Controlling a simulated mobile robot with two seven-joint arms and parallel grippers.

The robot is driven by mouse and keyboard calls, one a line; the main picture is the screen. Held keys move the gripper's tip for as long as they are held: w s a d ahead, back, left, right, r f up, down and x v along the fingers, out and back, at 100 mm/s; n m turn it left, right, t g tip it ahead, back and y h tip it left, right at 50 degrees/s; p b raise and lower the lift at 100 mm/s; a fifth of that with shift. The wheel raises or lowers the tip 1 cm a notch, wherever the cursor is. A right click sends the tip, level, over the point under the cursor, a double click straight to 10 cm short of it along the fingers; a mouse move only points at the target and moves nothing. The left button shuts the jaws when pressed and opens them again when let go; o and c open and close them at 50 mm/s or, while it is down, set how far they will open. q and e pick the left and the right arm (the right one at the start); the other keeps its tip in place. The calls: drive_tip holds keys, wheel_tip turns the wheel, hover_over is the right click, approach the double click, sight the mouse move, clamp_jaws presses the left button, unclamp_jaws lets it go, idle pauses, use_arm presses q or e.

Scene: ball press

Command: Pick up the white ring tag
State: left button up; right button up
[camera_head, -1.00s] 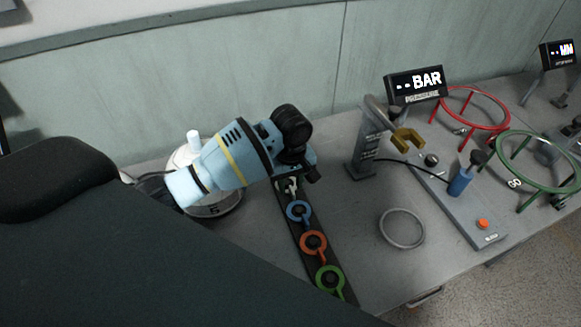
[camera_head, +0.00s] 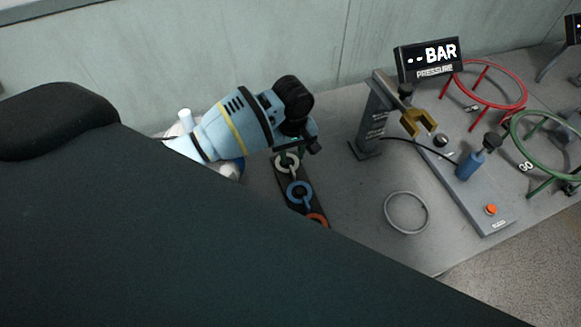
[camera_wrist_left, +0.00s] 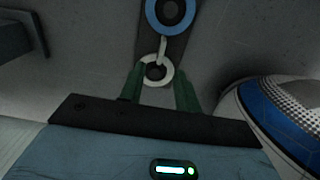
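The white ring tag (camera_head: 281,167) lies at the top end of a dark strip (camera_head: 309,190), above a blue ring tag (camera_head: 290,193). In the left wrist view the white ring tag (camera_wrist_left: 168,76) sits between the two green fingers of my left gripper (camera_wrist_left: 159,72). The fingers are apart, one on each side of the ring; I cannot tell if they touch it. In the head view my left gripper (camera_head: 306,149) is just above and right of the white ring. My right gripper is not in view.
An orange ring tag (camera_head: 317,219) is partly hidden by a dark shape at lower left. A loose grey ring (camera_head: 389,221) lies on the table (camera_head: 350,200). A stand with a yellow fork (camera_head: 420,122) and a pressure display (camera_head: 428,58) are to the right. A blue-and-white rounded object (camera_wrist_left: 265,120) is near my left gripper.

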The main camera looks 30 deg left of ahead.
sight(292, 168)
use_arm(q)
wheel_tip(292, 168, down, 5)
drive_tip(key=shift+s+f+b, duration=0.1)
drive_tip(key=shift+b, duration=0.25)
clamp_jaws()
